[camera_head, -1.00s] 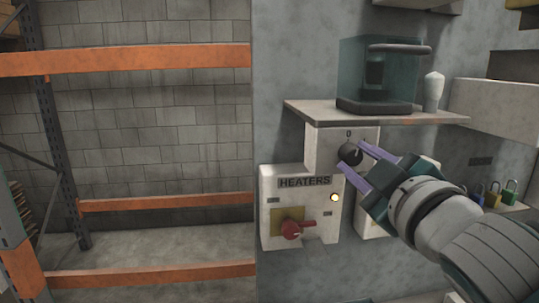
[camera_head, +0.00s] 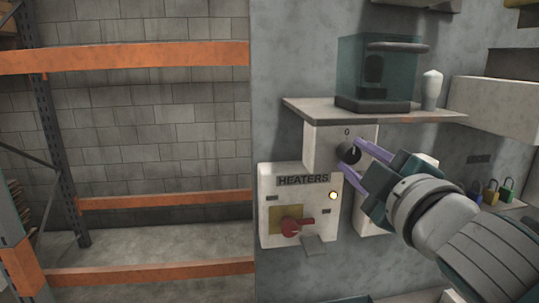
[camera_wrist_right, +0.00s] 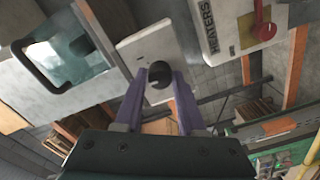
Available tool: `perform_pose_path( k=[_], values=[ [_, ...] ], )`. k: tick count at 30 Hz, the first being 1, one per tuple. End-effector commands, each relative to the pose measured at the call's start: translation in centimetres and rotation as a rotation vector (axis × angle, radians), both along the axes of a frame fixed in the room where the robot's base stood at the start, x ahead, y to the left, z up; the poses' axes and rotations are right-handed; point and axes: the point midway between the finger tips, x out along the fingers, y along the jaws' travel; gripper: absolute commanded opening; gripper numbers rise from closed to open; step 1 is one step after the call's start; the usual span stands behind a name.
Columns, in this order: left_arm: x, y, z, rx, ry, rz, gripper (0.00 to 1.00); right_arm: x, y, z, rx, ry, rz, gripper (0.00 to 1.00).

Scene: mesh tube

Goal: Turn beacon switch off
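A black round knob (camera_head: 349,153) sits on a white box (camera_head: 322,148) under the shelf, with a small mark above it too blurred to read. No beacon label is readable. My right gripper (camera_head: 351,157) reaches in from the right with its purple fingers apart, one on each side of the knob. In the right wrist view the knob (camera_wrist_right: 158,78) lies between the fingertips, close to both; contact cannot be told. My left gripper is not in view.
A shelf (camera_head: 425,117) above holds a teal glass case (camera_head: 352,66) and a white bulb-like object (camera_head: 432,87). Padlocks (camera_head: 490,193) hang right.

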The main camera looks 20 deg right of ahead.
Motion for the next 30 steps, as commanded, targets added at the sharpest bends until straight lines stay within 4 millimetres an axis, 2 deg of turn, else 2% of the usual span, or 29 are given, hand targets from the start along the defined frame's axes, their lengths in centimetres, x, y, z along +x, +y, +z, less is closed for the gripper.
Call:
perform_pose_path(
  k=[1,7,17,20,30],
  values=[
    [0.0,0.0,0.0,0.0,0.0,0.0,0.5,0.0,0.0,0.0,0.0,0.0,0.001,0.46],
    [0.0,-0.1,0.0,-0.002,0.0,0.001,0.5,0.0,0.0,0.0,0.001,0.0,0.0,0.68],
    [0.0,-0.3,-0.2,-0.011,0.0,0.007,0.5,-0.5,0.1,-0.1,0.001,0.0,-0.001,0.68],
    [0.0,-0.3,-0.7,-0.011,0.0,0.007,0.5,-1.6,0.4,-0.3,0.0,0.001,0.0,0.68],
    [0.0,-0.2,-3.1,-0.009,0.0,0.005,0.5,-7.5,1.8,-0.4,0.002,0.001,0.001,0.68]
  ],
)
